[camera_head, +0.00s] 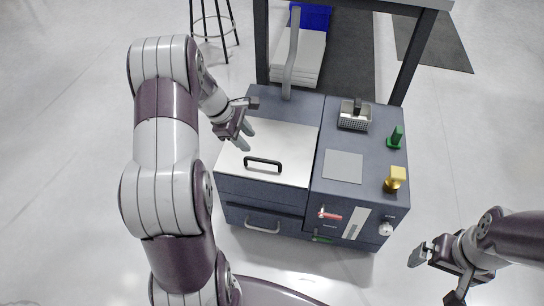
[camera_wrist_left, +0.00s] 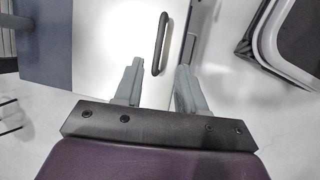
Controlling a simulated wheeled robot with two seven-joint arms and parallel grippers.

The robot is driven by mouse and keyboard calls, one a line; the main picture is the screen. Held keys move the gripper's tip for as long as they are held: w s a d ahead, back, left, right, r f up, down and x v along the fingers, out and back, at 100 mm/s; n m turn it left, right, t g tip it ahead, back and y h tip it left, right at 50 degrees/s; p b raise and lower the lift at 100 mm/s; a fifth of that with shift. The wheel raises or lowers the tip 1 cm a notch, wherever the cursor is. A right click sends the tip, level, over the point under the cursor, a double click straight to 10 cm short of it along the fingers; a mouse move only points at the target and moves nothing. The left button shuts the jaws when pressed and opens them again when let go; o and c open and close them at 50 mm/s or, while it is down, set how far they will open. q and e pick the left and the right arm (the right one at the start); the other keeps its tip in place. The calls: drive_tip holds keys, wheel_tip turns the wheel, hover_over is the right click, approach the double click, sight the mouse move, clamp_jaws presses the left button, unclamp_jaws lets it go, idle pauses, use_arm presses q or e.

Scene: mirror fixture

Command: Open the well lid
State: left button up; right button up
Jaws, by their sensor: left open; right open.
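The well lid (camera_head: 285,150) is a flat white panel on the left half of the grey cabinet's top. It lies flat and closed. A black bar handle (camera_head: 263,163) stands near its front edge; the handle (camera_wrist_left: 160,44) also shows in the left wrist view, beyond the fingertips. My left gripper (camera_head: 246,137) is open and empty above the lid's left part, behind and left of the handle. In the left wrist view its fingers (camera_wrist_left: 157,75) are spread, apart from the handle. My right gripper (camera_head: 432,272) is open and empty, off the cabinet's right front, over the floor.
The cabinet's right half (camera_head: 318,190) carries a metal basket (camera_head: 354,116), a grey plate (camera_head: 343,166), a green knob (camera_head: 395,138) and a yellow knob (camera_head: 396,177). A dark post frame (camera_head: 412,55) stands behind.

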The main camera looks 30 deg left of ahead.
sight(265, 160)
use_arm(q)
drive_tip(key=b+x, duration=0.4)
drive_tip(key=x, duration=0.7)
drive_tip(key=shift+b, duration=0.3)
drive_tip(key=shift+s, duration=0.1)
clamp_jaws()
